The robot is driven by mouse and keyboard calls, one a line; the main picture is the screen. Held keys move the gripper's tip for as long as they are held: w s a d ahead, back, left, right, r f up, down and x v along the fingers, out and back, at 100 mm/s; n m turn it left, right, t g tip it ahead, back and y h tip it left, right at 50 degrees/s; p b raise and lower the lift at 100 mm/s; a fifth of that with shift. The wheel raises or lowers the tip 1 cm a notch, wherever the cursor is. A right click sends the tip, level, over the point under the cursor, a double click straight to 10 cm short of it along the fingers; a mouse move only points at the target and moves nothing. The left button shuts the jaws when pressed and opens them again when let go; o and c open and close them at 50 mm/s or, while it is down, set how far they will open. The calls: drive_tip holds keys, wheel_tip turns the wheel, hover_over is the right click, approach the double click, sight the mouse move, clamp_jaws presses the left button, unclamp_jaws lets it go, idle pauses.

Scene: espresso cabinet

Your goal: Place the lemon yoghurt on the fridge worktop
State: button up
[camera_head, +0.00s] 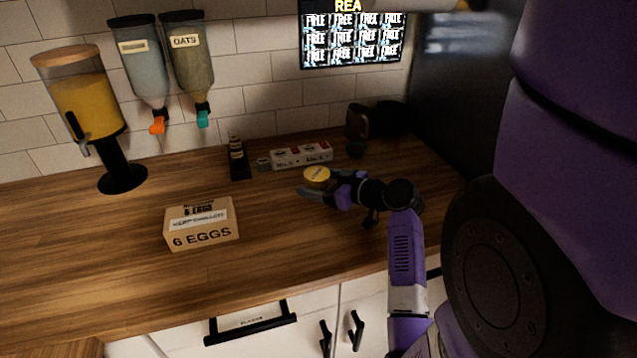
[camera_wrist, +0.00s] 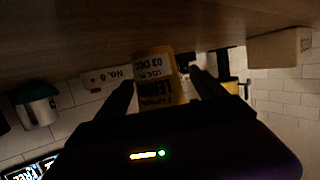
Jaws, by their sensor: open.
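The lemon yoghurt is a small tub with a yellow lid (camera_head: 317,174), upright on the wooden worktop (camera_head: 290,230). In the wrist view, which is upside down, the yellow tub (camera_wrist: 157,65) shows a label with "LEMON" and "03 DEC". My gripper (camera_head: 319,187) is low over the worktop, reaching in from the right. In the wrist view its two dark fingers (camera_wrist: 162,80) are apart, one on each side of the tub. I cannot tell whether either finger touches it. The tub's lower part is hidden in the head view.
An egg box (camera_head: 201,224) stands front left of the tub. A white box (camera_head: 302,155) and a black stand (camera_head: 239,160) are behind it, and a dark appliance (camera_head: 357,128) is behind right. A juice dispenser (camera_head: 90,110) stands far left. The front left worktop is clear.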

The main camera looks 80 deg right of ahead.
wheel_tip(320, 180, down, 2)
drive_tip(key=shift+s+a+f, duration=0.1)
drive_tip(key=shift+a, duration=0.05)
drive_tip(key=shift+r+p, duration=0.5)
drive_tip(key=v, duration=0.4)
drive_tip(key=r+b+v, duration=0.1)
drive_tip(key=v, duration=0.7)
drive_tip(key=shift+r, duration=0.2)
